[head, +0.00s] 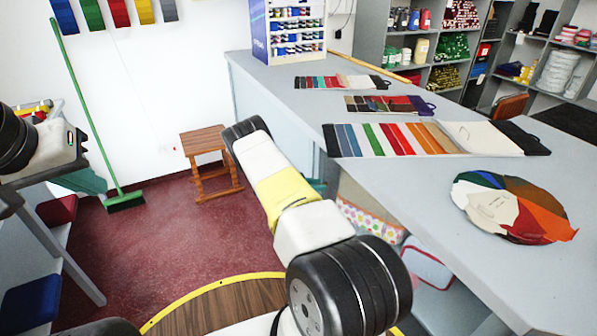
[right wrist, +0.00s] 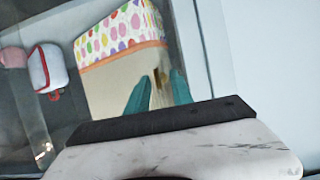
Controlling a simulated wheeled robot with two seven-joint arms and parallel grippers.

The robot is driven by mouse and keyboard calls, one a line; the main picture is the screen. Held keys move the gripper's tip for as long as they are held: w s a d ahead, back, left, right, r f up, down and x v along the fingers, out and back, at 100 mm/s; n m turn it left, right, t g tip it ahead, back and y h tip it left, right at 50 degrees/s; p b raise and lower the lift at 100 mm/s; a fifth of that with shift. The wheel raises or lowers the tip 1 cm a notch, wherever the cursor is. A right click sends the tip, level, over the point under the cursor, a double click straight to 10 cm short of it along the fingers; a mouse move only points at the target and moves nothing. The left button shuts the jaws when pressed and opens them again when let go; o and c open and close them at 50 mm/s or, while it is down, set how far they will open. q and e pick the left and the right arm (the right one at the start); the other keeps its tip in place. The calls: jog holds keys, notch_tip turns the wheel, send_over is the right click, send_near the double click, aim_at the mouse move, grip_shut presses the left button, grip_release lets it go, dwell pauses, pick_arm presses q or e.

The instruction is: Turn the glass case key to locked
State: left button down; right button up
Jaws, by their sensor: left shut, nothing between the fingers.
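The glass case is the counter's front, and through its pane a dotted box (right wrist: 122,32) and a white-and-red pouch (right wrist: 48,68) show in the right wrist view. The same dotted box (head: 372,218) shows below the counter in the head view. My right gripper (right wrist: 161,74) has two teal fingers standing apart, pointing at the case front. A small blurred brownish thing (right wrist: 159,82) is between them; I cannot tell if it is the key or how it is turned. My left gripper (head: 84,182) is shut and empty, far left of the counter.
The grey counter top (head: 470,195) holds several swatch strips (head: 425,138) and a round fan of coloured cloth (head: 512,207). A wooden stool (head: 208,158) and a green broom (head: 90,115) stand by the wall. The red floor between has free room.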

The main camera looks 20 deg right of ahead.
jog(key=shift+d, duration=0.1)
jog(key=shift+c, duration=0.2)
grip_shut()
jog(key=m+t, duration=0.2)
jog(key=m, duration=0.2)
jog(key=m+t+h, duration=0.1)
jog(key=m+t, duration=0.1)
jog(key=m, duration=0.3)
jog(key=s+f+m+t+h, duration=0.1)
jog(key=m+t, duration=0.2)
jog(key=m, duration=0.1)
dwell(0.8)
jog(key=shift+m, duration=0.3)
